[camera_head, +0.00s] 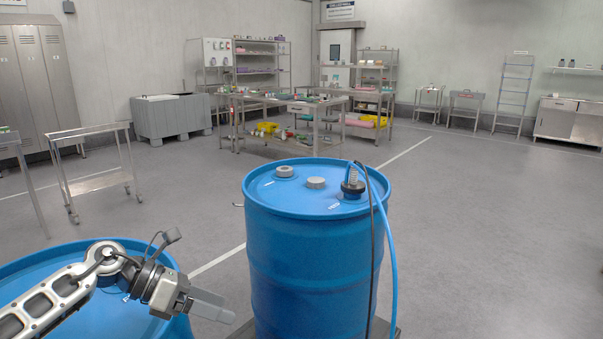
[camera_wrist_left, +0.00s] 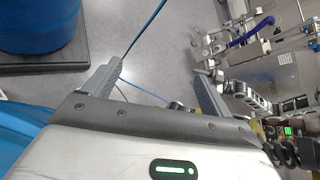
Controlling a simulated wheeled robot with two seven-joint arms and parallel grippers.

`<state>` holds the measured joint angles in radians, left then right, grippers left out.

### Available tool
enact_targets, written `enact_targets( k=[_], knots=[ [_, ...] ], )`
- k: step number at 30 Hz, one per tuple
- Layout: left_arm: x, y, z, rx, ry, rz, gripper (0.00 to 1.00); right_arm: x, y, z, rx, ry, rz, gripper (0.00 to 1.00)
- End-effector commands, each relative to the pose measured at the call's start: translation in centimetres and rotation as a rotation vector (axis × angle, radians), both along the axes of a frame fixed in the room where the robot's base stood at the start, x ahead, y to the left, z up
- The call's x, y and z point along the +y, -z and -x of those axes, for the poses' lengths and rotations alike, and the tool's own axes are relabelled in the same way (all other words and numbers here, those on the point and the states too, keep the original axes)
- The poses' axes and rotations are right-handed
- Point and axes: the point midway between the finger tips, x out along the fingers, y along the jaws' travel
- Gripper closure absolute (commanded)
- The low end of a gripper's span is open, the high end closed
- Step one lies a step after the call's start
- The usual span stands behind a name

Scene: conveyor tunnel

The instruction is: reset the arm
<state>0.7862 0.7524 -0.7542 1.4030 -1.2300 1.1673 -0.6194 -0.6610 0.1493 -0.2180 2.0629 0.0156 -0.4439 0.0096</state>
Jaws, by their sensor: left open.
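My left gripper (camera_head: 208,304) is in the lower left of the head view, in front of a blue drum at the left edge. Its fingers point right, toward the central blue drum, and are apart from it. In the left wrist view the two fingers of my left gripper (camera_wrist_left: 158,84) are spread wide with nothing between them. My right gripper is not in the head view.
A central blue drum (camera_head: 305,255) has caps on its lid and a fitting with a blue hose. Another blue drum (camera_head: 60,255) stands at lower left. A steel cart (camera_head: 95,183) is at left; a loaded worktable (camera_head: 300,110) is behind. Floor at right is clear.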

Motion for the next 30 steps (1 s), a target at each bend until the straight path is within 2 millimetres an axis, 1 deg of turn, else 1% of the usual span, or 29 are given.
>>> enact_targets(
  k=[1, 3, 5, 6, 7, 8, 9, 11, 12, 14, 15, 17, 18, 20, 21, 23, 24, 27, 30],
  knots=[
    [-3.8, 0.9, 1.6, 0.081, -0.047, 0.172, 0.16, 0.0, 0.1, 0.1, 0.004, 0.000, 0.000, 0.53],
    [-7.2, 0.8, 2.9, 0.207, -0.156, 0.408, 0.16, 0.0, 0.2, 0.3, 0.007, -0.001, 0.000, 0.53],
    [-9.0, 0.5, 3.8, 0.338, -0.268, 0.602, 0.16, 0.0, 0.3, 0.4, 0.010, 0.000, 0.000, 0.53],
    [-9.7, 0.5, 4.2, 0.435, -0.351, 0.726, 0.16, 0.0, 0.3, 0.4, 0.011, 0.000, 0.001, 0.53],
    [-9.9, 0.7, 4.5, 0.513, -0.419, 0.815, 0.16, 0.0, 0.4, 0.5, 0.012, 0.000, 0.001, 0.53],
    [-9.9, 0.9, 4.8, 0.595, -0.491, 0.902, 0.16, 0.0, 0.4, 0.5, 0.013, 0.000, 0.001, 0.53],
    [-9.6, 1.5, 5.1, 0.707, -0.591, 1.013, 0.16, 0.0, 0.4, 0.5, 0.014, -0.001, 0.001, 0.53],
    [-8.8, 2.9, 5.8, 0.887, -0.752, 1.167, 0.16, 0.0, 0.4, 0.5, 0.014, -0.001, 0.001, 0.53],
    [-7.9, 4.3, 6.4, 1.011, -0.867, 1.263, 0.16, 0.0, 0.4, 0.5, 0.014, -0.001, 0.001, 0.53],
    [-6.4, 6.8, 7.8, 1.200, -1.050, 1.391, 0.16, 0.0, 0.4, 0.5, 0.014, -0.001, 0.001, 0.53],
    [-5.5, 8.8, 9.0, 1.326, -1.175, 1.466, 0.16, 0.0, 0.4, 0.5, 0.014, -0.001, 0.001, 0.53],
    [-4.1, 11.7, 11.4, 1.505, -1.360, 1.561, 0.16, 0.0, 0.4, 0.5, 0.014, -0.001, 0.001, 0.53],
    [-3.4, 13.6, 13.1, 1.613, -1.476, 1.610, 0.16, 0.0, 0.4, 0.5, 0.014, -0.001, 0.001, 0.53],
    [-2.6, 15.7, 15.6, 1.743, -1.622, 1.662, 0.16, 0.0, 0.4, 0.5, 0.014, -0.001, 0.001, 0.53],
    [-2.3, 16.9, 17.1, 1.818, -1.705, 1.686, 0.16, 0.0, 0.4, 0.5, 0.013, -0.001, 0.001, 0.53],
    [-1.9, 18.2, 19.0, 1.901, -1.806, 1.709, 0.16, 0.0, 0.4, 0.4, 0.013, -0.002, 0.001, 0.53],
    [-1.8, 18.8, 20.0, -1.885, 1.798, -1.667, 0.16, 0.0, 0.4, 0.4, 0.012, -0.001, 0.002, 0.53],
    [-1.6, 19.6, 21.5, -1.838, 1.769, -1.587, 0.16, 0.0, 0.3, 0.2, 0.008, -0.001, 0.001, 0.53],
    [-1.6, 19.8, 22.0, -1.825, 1.761, -1.563, 0.16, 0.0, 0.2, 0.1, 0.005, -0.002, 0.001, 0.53]
  ],
)
